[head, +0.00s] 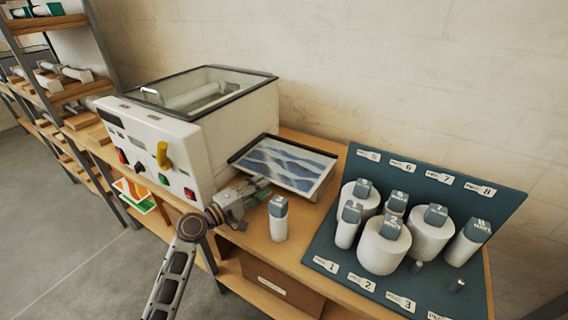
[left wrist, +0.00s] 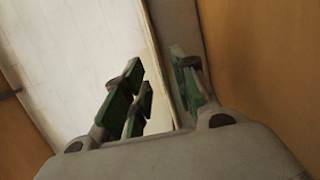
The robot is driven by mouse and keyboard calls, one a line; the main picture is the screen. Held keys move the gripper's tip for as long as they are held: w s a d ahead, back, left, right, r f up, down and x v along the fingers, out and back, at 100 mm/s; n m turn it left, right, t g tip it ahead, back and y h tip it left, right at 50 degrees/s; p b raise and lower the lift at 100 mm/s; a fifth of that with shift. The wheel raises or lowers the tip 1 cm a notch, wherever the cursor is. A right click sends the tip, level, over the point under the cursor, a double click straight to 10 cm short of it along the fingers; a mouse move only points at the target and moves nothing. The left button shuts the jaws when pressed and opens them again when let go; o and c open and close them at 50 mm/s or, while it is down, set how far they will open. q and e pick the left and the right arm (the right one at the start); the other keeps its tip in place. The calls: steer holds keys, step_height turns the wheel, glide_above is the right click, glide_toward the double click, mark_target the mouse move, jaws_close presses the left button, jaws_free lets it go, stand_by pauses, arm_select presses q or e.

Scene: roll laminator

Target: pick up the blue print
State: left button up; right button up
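The blue print (head: 285,165), a sheet with blue and white wave shapes, lies in a shallow dark-rimmed tray (head: 312,188) beside the laminator. My left gripper (head: 258,185) is at the tray's near left corner, low by the table. In the left wrist view its green-padded fingers (left wrist: 160,88) stand apart, with a pale edge (left wrist: 158,60) running between them. I cannot tell whether this edge is the print or the tray, or whether the fingers touch it. The print's blue face does not show there. My right gripper is not in view.
The white laminator (head: 165,150) with a yellow knob stands left of the tray. A white cylinder with a grey top (head: 278,220) stands close right of my left gripper. A dark board (head: 330,245) with several numbered cylinders fills the table's right side. Orange and green sheets (head: 135,195) lie lower left.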

mark_target(272, 179)
arm_select(q)
steer(key=shift+d, duration=0.1)
steer(key=shift+w+d, duration=0.4)
steer(key=shift+d, duration=0.05)
steer(key=x, duration=0.2)
steer(key=shift+w+d+p, duration=0.2)
steer(key=shift+p, duration=0.1)
steer(key=shift+w+d, duration=0.3)
steer(key=shift+d, duration=0.1)
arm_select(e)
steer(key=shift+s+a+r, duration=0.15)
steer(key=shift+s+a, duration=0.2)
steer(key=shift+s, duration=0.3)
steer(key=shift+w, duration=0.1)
